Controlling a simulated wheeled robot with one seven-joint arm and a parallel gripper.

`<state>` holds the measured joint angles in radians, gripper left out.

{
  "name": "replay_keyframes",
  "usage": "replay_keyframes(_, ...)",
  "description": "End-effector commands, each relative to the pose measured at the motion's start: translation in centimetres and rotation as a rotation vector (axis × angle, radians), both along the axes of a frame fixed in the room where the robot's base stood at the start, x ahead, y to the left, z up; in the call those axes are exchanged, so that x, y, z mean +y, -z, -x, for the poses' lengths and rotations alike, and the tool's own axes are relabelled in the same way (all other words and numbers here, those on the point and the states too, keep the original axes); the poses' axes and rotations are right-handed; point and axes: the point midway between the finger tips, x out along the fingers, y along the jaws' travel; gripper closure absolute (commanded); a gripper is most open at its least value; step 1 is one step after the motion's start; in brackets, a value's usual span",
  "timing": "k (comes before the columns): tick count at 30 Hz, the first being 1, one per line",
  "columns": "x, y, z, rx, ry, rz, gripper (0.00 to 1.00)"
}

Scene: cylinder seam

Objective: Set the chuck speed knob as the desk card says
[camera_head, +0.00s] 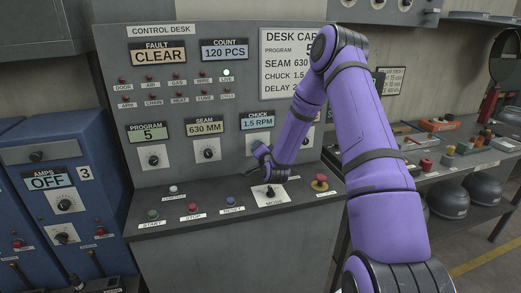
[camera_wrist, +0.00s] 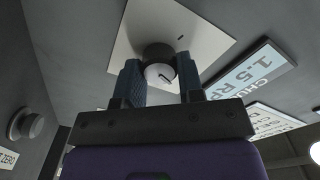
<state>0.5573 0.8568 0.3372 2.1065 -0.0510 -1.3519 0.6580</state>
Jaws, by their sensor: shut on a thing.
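The chuck speed knob (camera_wrist: 160,74) sits between the two fingers of my gripper (camera_wrist: 158,66) in the wrist view, and the fingers are shut on it. In the head view my gripper (camera_head: 262,152) is at the panel below the chuck display (camera_head: 258,123) and hides most of the knob. The chuck display reads 1.5 RPM and shows partly in the wrist view (camera_wrist: 248,75). The desk card (camera_head: 287,77) on the panel reads program 5, seam 630, chuck 1.5 and a delay line. My arm covers the card's right part, including the ends of its lines.
The seam knob (camera_head: 206,150) and program knob (camera_head: 154,157) are left of my gripper. The desk ledge below has start, stop and reset buttons, a mode knob (camera_head: 269,191) and a red mushroom button (camera_head: 320,182). A shelf with parts stands at right.

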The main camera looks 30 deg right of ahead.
Motion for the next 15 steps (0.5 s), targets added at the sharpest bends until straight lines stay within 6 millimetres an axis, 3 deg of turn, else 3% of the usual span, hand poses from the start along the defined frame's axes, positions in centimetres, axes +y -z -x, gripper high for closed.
replay_keyframes(15, -0.01, 0.15, 0.09, -0.013, -0.001, -0.06, 0.89)
